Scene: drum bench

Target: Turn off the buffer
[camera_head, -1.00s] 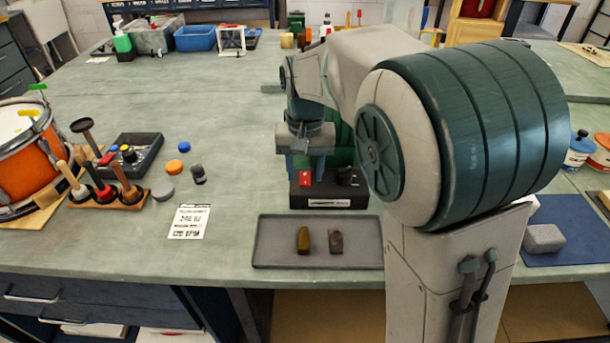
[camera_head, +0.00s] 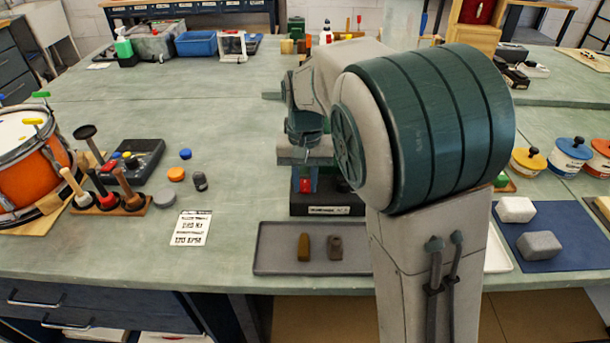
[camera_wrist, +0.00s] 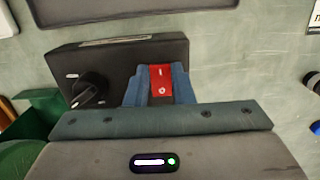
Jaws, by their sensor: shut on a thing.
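The buffer's black base box (camera_head: 325,211) stands on the bench behind the grey tray. In the wrist view the base (camera_wrist: 115,60) shows a black knob (camera_wrist: 92,88) and a red rocker switch (camera_wrist: 160,82) with a white line at one end and a circle at the other. My gripper (camera_wrist: 161,88) has its blue fingers on either side of the red switch, shut on it. In the head view my gripper (camera_head: 304,184) is at the box, with the red switch (camera_head: 306,185) partly seen between the fingers. My arm hides most of the buffer's green body (camera_wrist: 35,125).
The grey tray (camera_head: 270,262) in front of the base holds two small bars. To the left are a printed card (camera_head: 191,228), a tool rack (camera_head: 108,205) and an orange drum (camera_head: 30,150). A blue mat (camera_head: 555,250) with two blocks lies at right.

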